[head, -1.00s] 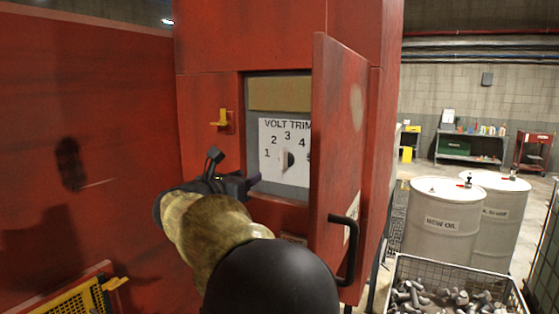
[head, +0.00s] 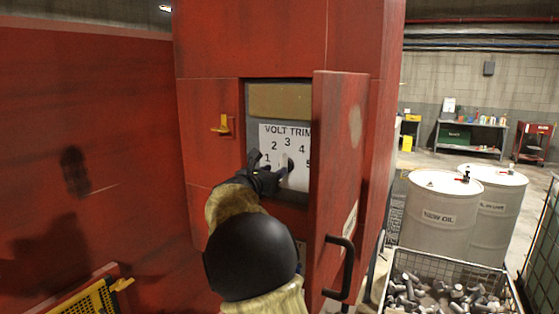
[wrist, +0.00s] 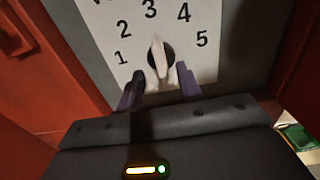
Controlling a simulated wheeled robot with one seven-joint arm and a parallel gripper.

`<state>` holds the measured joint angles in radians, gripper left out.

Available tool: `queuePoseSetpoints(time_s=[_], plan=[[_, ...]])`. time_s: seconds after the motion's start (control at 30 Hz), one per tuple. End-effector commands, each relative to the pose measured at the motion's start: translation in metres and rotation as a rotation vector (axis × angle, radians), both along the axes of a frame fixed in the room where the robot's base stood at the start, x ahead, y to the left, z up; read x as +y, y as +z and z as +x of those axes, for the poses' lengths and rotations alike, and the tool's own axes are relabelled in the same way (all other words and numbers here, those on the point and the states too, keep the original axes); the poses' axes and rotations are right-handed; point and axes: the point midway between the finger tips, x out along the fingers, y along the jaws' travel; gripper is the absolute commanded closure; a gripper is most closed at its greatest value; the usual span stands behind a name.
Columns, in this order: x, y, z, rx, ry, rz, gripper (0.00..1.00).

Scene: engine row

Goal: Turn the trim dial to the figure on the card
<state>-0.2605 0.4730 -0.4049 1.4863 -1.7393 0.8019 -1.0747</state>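The trim dial (wrist: 157,58) is a pale, narrow knob on a dark round hub. It stands close to upright, with its upper end just below the 3. The white VOLT TRIM plate (head: 267,133) carries the figures 1 to 5 around it. In the head view the dial (head: 284,162) is partly covered by my gripper (head: 267,170). In the wrist view my gripper (wrist: 160,72) is open, its two fingers either side of the dial's lower end. I cannot tell whether they touch it. I see no card with a readable figure.
The red cabinet door (head: 338,170) stands open just right of my arm, with a black handle (head: 340,268). A yellow hook (head: 221,125) sticks out left of the opening. White oil drums (head: 440,215) and a wire bin of metal parts (head: 445,290) stand to the right.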

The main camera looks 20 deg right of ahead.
Motion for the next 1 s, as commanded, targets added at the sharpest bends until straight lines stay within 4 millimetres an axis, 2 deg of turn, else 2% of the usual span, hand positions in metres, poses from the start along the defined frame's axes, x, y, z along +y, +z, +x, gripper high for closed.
queuePoseSetpoints(time_s=[0.03, 0.23, 0.57, 0.6, 0.77, 0.8, 1.0], plan=[[-0.009, 0.004, 0.005, 0.001, -0.004, -0.001, 0.64], [-0.028, 0.002, 0.021, 0.0, -0.001, 0.0, 0.64], [-0.032, 0.0, 0.025, -0.001, 0.0, 0.001, 0.64], [-0.032, 0.0, 0.025, -0.001, 0.0, 0.001, 0.66], [-0.032, 0.0, 0.025, -0.001, 0.0, 0.001, 0.97], [-0.032, 0.0, 0.024, -0.001, 0.0, 0.001, 1.0], [-0.032, 0.0, 0.024, -0.003, 0.0, 0.002, 1.0]])
